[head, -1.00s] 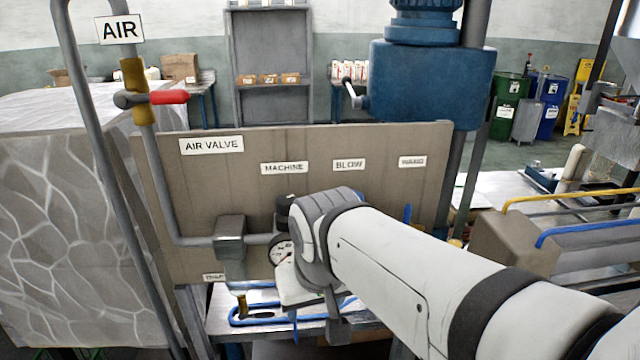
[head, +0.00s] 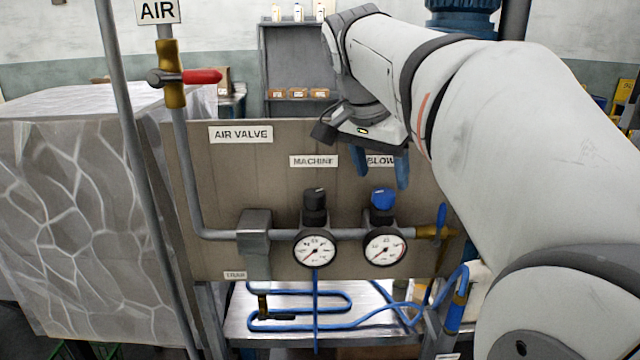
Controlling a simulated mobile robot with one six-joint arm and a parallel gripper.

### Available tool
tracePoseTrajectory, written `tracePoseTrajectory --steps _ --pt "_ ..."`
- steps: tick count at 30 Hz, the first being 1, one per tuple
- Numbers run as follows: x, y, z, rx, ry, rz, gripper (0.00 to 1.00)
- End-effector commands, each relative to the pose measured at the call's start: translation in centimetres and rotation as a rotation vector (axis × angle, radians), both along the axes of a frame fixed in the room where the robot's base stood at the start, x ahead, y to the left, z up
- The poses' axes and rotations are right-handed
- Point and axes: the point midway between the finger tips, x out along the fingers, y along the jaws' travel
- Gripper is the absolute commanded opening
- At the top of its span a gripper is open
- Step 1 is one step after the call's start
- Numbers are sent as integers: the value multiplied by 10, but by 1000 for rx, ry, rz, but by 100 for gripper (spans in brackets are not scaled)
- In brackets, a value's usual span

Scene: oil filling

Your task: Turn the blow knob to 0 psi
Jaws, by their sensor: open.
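The blow knob (head: 382,198) is blue and sits on a regulator under the BLOW label (head: 381,161), which is partly covered by my gripper. Its round gauge (head: 385,249) is just below; the needle points to the lower left, but the value is too small to read surely. My gripper (head: 382,180) hangs down from the arm with blue fingers apart. It is open and empty, with its fingertips a little above the blue knob in the picture. I cannot tell whether they touch it.
A black machine knob (head: 315,199) with its own gauge (head: 315,250) stands left of the blow knob. A blue valve handle (head: 441,220) is close on the right. A red lever (head: 201,76) is on the pipe at upper left. Blue hoses (head: 300,310) lie below.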

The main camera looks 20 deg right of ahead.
Motion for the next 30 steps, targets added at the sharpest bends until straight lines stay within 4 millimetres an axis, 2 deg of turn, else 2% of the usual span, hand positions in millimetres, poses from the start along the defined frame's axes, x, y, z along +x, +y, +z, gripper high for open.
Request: tracePoseTrajectory --steps 3,9,18,30 --pt "3 -7 -18 1 3 -1 59" --pt "7 -12 -36 1 2 2 59" --pt "8 -13 -39 0 -1 4 59" --pt "8 -13 -39 0 0 4 27"
